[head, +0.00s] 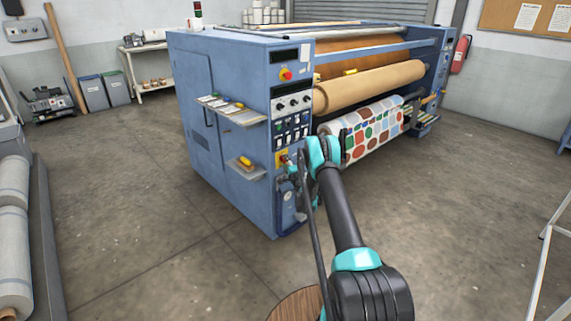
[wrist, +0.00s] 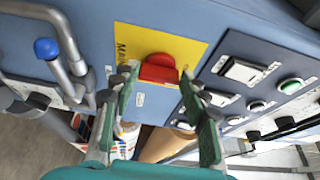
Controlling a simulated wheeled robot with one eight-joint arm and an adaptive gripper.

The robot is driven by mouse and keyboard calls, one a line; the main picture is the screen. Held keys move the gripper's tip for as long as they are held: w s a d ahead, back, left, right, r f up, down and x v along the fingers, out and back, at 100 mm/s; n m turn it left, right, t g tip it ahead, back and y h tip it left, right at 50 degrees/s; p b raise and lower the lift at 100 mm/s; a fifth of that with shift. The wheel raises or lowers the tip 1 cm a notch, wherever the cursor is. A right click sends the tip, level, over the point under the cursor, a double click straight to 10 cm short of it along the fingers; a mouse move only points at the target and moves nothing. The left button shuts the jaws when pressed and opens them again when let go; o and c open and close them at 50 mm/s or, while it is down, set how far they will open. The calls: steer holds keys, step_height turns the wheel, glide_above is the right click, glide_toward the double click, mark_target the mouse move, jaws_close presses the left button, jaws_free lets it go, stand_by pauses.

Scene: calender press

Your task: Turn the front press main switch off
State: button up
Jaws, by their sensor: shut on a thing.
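The main switch is a red rotary knob (wrist: 158,69) on a yellow plate (wrist: 185,47) on the press's blue front panel. In the wrist view its red grip lies roughly crosswise between my fingertips. The plate's lettering is partly cut off and tilted. My gripper (wrist: 160,78) is shut on the knob, with one green-padded finger at each side of it. In the head view the yellow plate (head: 281,158) shows low on the press's near end column, and my gripper (head: 297,160) is right at it, hiding part of the switch.
A bent metal lever with a blue ball (wrist: 46,48) is left of the switch in the wrist view. A panel with white rockers (wrist: 242,71) and a green button (wrist: 290,86) is close on the right. A red emergency stop (head: 286,75) is higher up. Floor around the press is clear.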

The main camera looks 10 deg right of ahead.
steer(key=o, duration=1.2)
steer(key=shift+c, duration=0.2)
steer(key=v, duration=0.7)
steer(key=shift+s, duration=0.25)
